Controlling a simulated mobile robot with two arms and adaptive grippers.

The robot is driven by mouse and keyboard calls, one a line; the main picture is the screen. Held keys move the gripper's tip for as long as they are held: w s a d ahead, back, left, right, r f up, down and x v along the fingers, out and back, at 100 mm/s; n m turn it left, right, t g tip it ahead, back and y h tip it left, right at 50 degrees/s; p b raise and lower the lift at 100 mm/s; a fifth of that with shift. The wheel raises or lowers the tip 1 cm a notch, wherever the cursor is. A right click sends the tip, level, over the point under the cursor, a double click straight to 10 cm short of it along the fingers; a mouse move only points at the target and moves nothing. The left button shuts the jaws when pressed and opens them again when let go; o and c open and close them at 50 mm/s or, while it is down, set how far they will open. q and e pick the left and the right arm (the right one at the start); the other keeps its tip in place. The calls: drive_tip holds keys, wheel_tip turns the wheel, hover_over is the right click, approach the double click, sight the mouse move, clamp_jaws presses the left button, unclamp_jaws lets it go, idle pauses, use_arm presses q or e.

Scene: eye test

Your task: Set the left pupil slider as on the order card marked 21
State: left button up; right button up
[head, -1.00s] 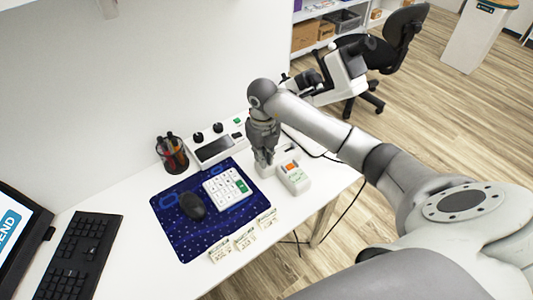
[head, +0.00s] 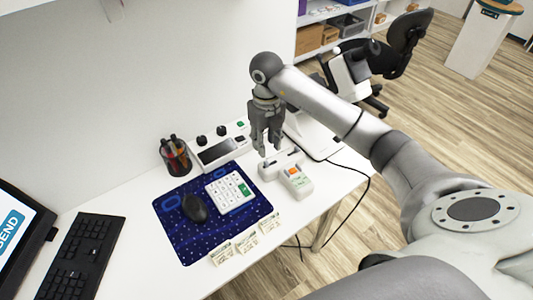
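My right gripper (head: 269,152) points down above a small white box (head: 272,172) at the right part of the desk. Its two fingertips look apart, with nothing seen between them, and they look clear of the box. The box has a dark slot on top, partly hidden by the fingers; I cannot make out a slider's setting. Small cards stand along the desk's front edge: a left one (head: 221,254), a middle one (head: 246,242) and a right one (head: 269,224). Their print is too small to read, so I cannot tell which is marked 21. My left gripper is not in view.
A white handset with an orange button (head: 296,181) lies against the box. A black cable (head: 348,164) hangs off the desk's right side.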

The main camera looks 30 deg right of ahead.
drive_tip(key=shift+r, duration=2.25)
drive_tip(key=shift+s+f, duration=0.1)
